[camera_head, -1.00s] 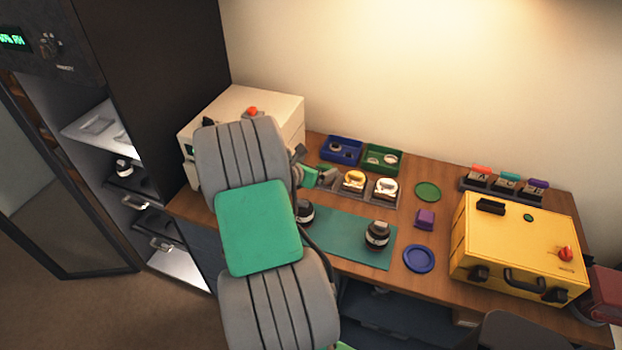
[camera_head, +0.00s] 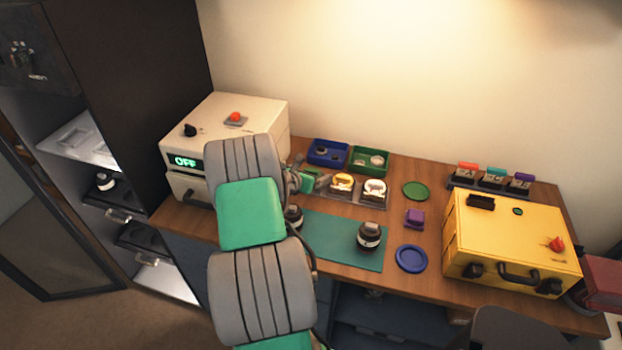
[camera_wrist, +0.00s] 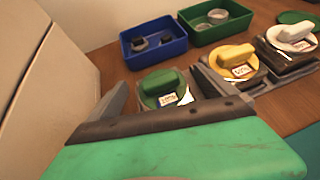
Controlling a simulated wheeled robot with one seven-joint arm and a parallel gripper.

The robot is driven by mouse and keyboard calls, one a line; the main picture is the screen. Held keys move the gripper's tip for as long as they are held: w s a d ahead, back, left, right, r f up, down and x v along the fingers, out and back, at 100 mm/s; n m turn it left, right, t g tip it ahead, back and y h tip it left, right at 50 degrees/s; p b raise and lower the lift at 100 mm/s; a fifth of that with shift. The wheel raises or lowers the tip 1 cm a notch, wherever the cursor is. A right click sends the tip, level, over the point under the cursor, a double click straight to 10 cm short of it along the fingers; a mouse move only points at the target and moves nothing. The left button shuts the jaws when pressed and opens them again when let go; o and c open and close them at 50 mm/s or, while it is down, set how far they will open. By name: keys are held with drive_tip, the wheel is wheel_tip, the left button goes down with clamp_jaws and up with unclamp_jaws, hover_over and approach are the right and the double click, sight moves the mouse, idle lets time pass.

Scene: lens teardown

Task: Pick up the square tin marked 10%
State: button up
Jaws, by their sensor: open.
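Three tins with coloured handled lids and small labels stand in a row of dark holders: a green-lidded one (camera_wrist: 160,88), a yellow-lidded one (camera_wrist: 235,60) and a white-lidded one (camera_wrist: 292,36). The labels are too small to read surely, so I cannot tell which is marked 10%. In the head view the yellow (camera_head: 341,184) and white (camera_head: 374,188) lids show clearly; the green one is partly behind my arm. My gripper (camera_wrist: 160,78) is open, its fingers on either side of the green-lidded tin in the wrist view, with nothing held. I cannot tell the gap.
A cream oven (camera_head: 240,118) reading OFF stands left of my gripper. Blue (camera_head: 327,153) and green (camera_head: 370,160) trays hold small parts behind the tins. A green mat (camera_head: 330,240) with dark jars and a yellow case (camera_head: 512,240) lie to the front and right.

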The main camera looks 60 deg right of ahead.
drive_tip(key=c, duration=1.4)
drive_tip(key=shift+c, duration=0.4)
drive_tip(key=shift+r, duration=0.1)
